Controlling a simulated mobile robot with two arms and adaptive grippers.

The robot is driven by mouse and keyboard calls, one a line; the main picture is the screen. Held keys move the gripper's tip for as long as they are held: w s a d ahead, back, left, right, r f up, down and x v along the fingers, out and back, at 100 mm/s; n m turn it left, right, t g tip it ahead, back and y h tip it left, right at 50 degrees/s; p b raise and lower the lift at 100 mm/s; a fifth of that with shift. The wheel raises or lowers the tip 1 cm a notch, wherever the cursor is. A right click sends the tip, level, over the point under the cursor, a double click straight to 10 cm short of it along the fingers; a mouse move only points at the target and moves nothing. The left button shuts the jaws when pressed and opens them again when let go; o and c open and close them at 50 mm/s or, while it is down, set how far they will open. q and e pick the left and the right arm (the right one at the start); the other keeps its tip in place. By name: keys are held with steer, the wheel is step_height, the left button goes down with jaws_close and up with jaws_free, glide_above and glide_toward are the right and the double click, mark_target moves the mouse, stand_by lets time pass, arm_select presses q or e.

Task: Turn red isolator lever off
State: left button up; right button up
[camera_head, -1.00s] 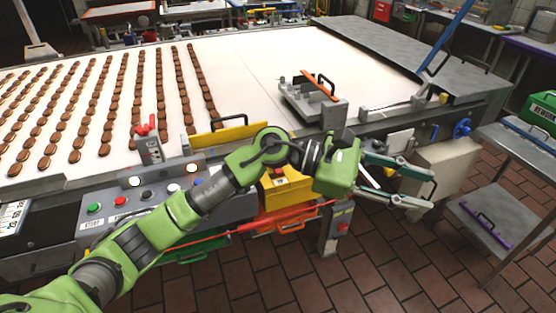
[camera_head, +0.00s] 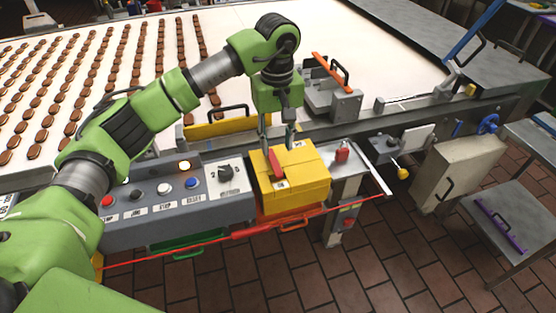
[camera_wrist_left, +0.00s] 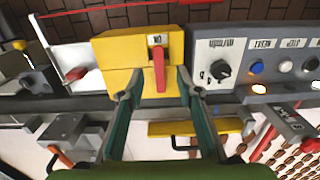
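My left gripper (camera_head: 277,142) points down at the box from above. Its fingers are apart and empty. In the left wrist view the gripper (camera_wrist_left: 158,78) has one fingertip on each side of the lever, with gaps; whether either touches cannot be told. My right gripper is not in view.
A grey control panel (camera_head: 150,218) with coloured buttons and a black rotary knob (camera_head: 225,172) is just left of the box. A red switch (camera_head: 342,152) is to the right. The brick floor in front is free.

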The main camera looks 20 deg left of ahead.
arm_select(q)
steer(key=p, duration=0.1)
glide_above(278, 170)
step_height(278, 170, down, 4)
steer(key=shift+f, duration=0.1)
step_height(278, 170, down, 4)
steer(key=shift+s+r+p, duration=0.1)
steer(key=shift+r+p, duration=0.15)
steer(key=shift+p, duration=0.25)
steer(key=shift+f, duration=0.6)
jaws_close()
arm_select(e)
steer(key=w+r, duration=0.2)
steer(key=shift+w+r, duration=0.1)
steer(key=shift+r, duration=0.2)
